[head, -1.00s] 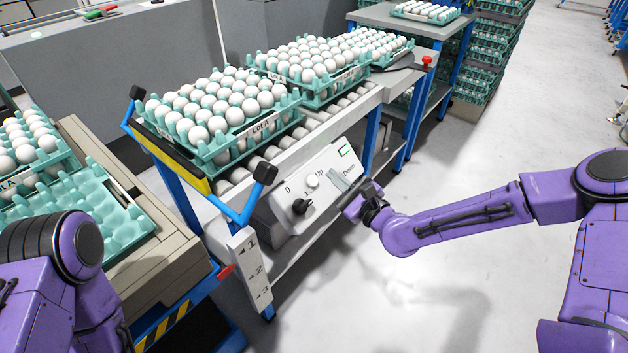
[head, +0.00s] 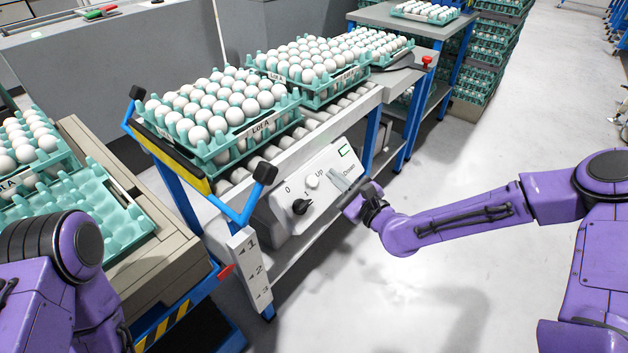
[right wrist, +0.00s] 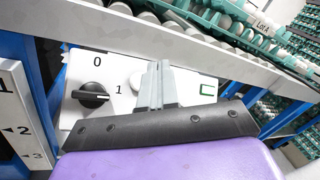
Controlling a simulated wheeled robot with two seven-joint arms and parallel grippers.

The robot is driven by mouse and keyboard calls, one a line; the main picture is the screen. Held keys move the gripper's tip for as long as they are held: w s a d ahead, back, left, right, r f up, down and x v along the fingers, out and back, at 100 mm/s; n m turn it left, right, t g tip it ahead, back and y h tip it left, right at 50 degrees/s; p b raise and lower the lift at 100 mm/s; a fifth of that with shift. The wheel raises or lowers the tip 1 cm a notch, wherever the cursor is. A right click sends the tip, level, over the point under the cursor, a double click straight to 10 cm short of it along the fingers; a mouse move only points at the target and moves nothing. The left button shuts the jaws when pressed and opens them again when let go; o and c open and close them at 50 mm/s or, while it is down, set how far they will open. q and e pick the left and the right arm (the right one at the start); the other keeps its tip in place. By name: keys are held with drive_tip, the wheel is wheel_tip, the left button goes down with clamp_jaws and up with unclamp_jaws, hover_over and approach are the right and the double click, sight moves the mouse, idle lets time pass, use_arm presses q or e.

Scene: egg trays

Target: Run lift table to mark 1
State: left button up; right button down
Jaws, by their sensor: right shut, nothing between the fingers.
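The lift table (head: 165,262) at the left has a beige top and blue frame. Its red pointer (head: 226,271) is beside the white scale (head: 249,268), appearing between marks 1 and 2. The white control box (head: 276,207) has a black knob (head: 301,206), a white Up button (head: 312,181) and a Down label. In the right wrist view the knob (right wrist: 91,95) points towards 1. My right gripper (head: 338,179) is shut and empty, its fingertips (right wrist: 157,70) at the panel by the Down label. The fingers hide the Down button; contact cannot be told. My left gripper is out of view.
Teal egg trays (head: 222,158) stand on the roller conveyor (head: 314,124) above the box. An empty teal tray (head: 112,215) and filled ones are on the lift table. A red stop button (head: 427,61) is farther back.

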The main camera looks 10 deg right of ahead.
drive_tip(key=s+a+f+n+g+h, duration=0.15)
drive_tip(key=s+f+n+g, duration=0.25)
drive_tip(key=s+f, duration=0.45)
drive_tip(key=s+f+n+g+h, duration=0.25)
drive_tip(key=s+f, duration=0.35)
drive_tip(key=f, duration=0.6)
drive_tip(key=s+d+f+n+g+h, duration=0.3)
drive_tip(key=s+d+n, duration=0.2)
drive_tip(key=s, duration=0.5)
drive_tip(key=s+d+f+n+g+h, duration=0.4)
drive_tip(key=s+d+n, duration=0.2)
drive_tip(key=s+d, duration=0.3)
drive_tip(key=shift+s+f, duration=0.2)
drive_tip(key=shift+s, duration=0.6)
drive_tip(key=shift+n, duration=0.25)
